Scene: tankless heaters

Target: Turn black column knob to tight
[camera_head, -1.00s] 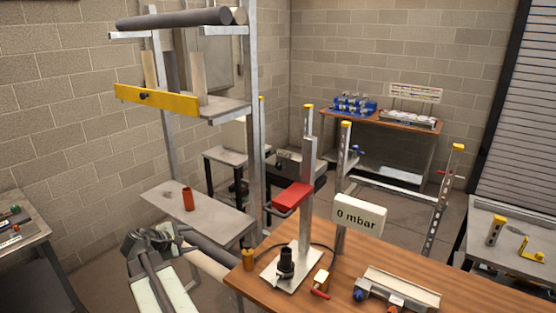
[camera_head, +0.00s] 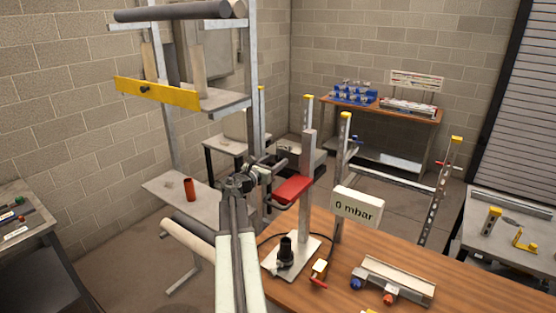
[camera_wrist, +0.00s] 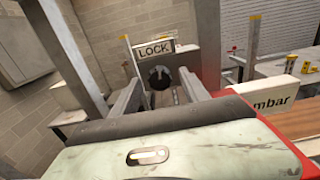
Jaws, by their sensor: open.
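The black round column knob (camera_wrist: 159,77) shows in the wrist view under a LOCK sign (camera_wrist: 154,49). It appears between the two fingers of my gripper (camera_wrist: 158,90), which is open; whether they touch it I cannot tell. In the head view my gripper (camera_head: 272,171) is just left of the grey upright column (camera_head: 306,160), above the red bracket (camera_head: 292,190). There I cannot tell the knob apart from the dark gripper parts.
The column stands on a light base plate beside a black cylinder (camera_head: 286,251) on the wooden bench (camera_head: 450,297). A "0 mbar" display (camera_head: 356,206) is right of it. A tall metal rack (camera_head: 253,80) with a yellow bar (camera_head: 157,92) stands at left.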

